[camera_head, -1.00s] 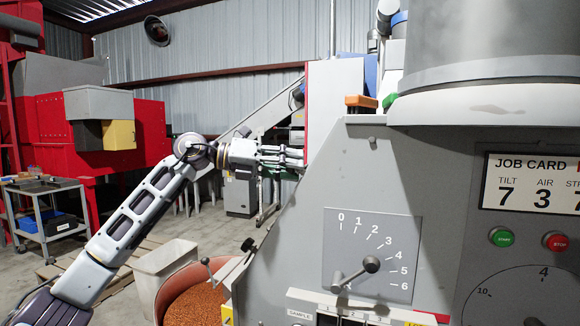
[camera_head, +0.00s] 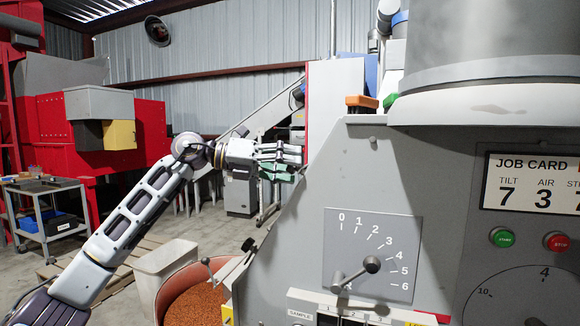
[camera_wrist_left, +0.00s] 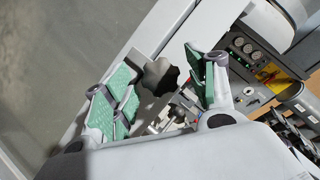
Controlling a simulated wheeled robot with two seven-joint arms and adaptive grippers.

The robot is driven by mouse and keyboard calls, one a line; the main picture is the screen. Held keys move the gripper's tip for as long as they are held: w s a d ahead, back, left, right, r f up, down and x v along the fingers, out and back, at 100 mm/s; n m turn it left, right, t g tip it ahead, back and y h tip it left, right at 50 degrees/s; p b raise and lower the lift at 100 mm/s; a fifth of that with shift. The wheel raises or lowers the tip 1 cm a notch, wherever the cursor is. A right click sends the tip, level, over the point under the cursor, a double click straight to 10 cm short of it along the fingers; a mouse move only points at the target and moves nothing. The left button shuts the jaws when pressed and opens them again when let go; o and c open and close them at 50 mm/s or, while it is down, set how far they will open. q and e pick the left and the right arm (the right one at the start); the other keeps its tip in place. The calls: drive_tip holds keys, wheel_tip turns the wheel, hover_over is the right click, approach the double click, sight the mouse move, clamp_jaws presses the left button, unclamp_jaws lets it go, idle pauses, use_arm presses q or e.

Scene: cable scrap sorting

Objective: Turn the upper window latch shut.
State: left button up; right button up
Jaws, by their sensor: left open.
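My left gripper (camera_head: 292,160) is open beside the sloping left edge of the grey machine (camera_head: 350,170) in the head view. In the left wrist view its green-padded fingers (camera_wrist_left: 160,88) stand apart, on either side of a dark star-shaped knob (camera_wrist_left: 161,76). The knob sits by a pale grey frame edge (camera_wrist_left: 158,28) and looks like the upper latch. I cannot tell whether the pads touch it. In the head view this knob is hidden behind the machine edge or the fingers. A smaller dark knob (camera_head: 249,244) is lower on the machine's left side. My right gripper is out of view.
A dial with a lever (camera_head: 371,264) is on the machine front, with a job card (camera_head: 530,183) and green and red buttons to the right. A tub of orange grains (camera_head: 195,305) and a pale bin (camera_head: 165,265) stand below my left arm.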

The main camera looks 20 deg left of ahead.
use_arm(q)
drive_tip(key=v, duration=1.1)
drive_tip(key=shift+a, duration=0.2)
drive_tip(key=shift+s, duration=0.1)
